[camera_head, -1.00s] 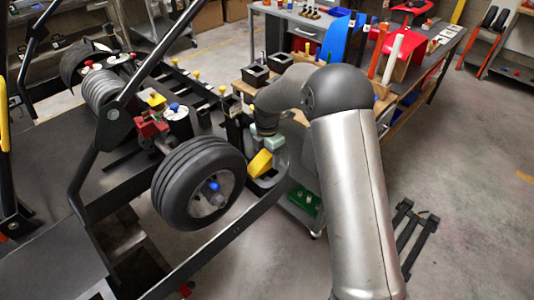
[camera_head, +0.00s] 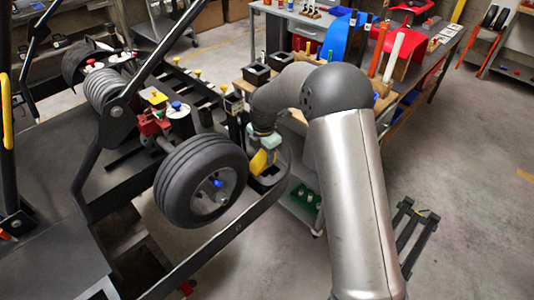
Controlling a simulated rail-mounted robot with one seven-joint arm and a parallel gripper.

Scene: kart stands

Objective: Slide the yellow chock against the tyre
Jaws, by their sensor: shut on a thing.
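The black tyre (camera_head: 184,186) stands upright on its axle in the middle of the view, with a blue-capped hub at its right side. The yellow chock (camera_head: 262,162) is just right of the tyre, partly hidden by my gripper. My gripper (camera_head: 265,146) points down at the chock from above and is shut on it. The fingertips are small and mostly hidden by the arm's end. I cannot tell whether the chock touches the tyre.
A black frame rail (camera_head: 238,228) curves around the tyre's right side. A workbench with black bins (camera_head: 257,75) stands behind my arm. A trolley with a green tray (camera_head: 306,198) is at the right of the rail. The floor (camera_head: 460,220) at the right is mostly clear.

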